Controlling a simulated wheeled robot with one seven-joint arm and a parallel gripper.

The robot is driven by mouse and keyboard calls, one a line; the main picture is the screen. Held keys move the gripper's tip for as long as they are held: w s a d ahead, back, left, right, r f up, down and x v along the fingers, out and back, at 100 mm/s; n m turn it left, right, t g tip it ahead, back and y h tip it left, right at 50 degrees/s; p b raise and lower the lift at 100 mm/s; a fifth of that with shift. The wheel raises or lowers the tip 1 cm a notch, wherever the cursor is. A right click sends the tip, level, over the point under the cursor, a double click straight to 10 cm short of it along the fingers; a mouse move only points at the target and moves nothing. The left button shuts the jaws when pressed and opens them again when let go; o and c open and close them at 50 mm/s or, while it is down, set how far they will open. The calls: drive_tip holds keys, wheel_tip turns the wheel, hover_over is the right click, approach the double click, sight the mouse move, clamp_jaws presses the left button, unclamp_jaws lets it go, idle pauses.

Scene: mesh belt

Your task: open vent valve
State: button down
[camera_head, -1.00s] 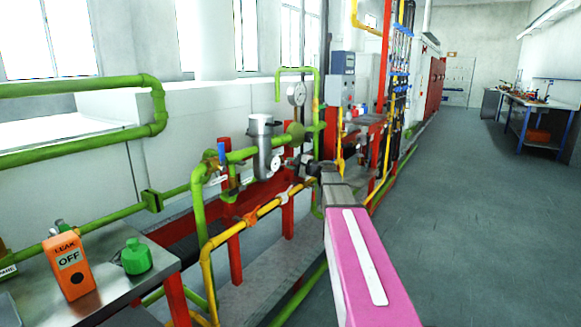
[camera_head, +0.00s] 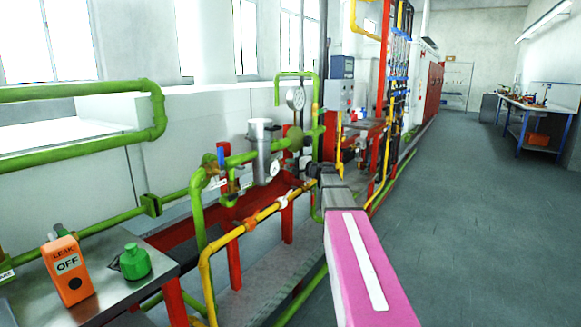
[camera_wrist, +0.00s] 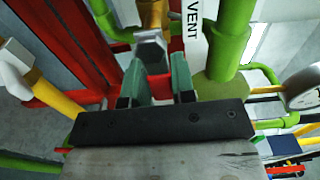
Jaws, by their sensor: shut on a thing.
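My gripper (camera_wrist: 160,75) shows in the wrist view with two green fingers closed around a small part. In the head view my gripper (camera_head: 318,171) is small and dark at the pipework, right of the silver canister (camera_head: 263,150), and the valve there is hard to make out.
Green pipes (camera_head: 130,217) and a yellow pipe (camera_head: 228,236) run close around the gripper. A round gauge (camera_wrist: 302,88) is near on the right. Open floor (camera_head: 450,190) lies right.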

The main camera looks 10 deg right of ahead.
drive_tip(key=c, duration=1)
unclamp_jaws()
drive_tip(key=shift+o, duration=0.2)
drive_tip(key=shift+s+d, duration=0.1)
drive_tip(key=v, duration=1)
drive_tip(key=shift+s+d, duration=0.2)
drive_tip(key=s+a+f+n+g+h, duration=0.2)
drive_tip(key=s+a+f+g+h, duration=0.3)
drive_tip(key=f, duration=0.6)
drive_tip(key=s+a+f+n+g, duration=0.2)
drive_tip(key=s+a+f+g, duration=0.1)
drive_tip(key=s+a+f, duration=0.65)
drive_tip(key=s+d+f+n+g+h, duration=0.2)
drive_tip(key=s+f+n+g+h, duration=0.2)
drive_tip(key=s+f, duration=0.9)
drive_tip(key=f+h, duration=0.1)
drive_tip(key=h, duration=0.2)
drive_tip(key=shift+s+d+n+g+h, duration=0.15)
drive_tip(key=shift+s+n+g+h, duration=0.15)
drive_tip(key=shift+n+g+h, duration=0.1)
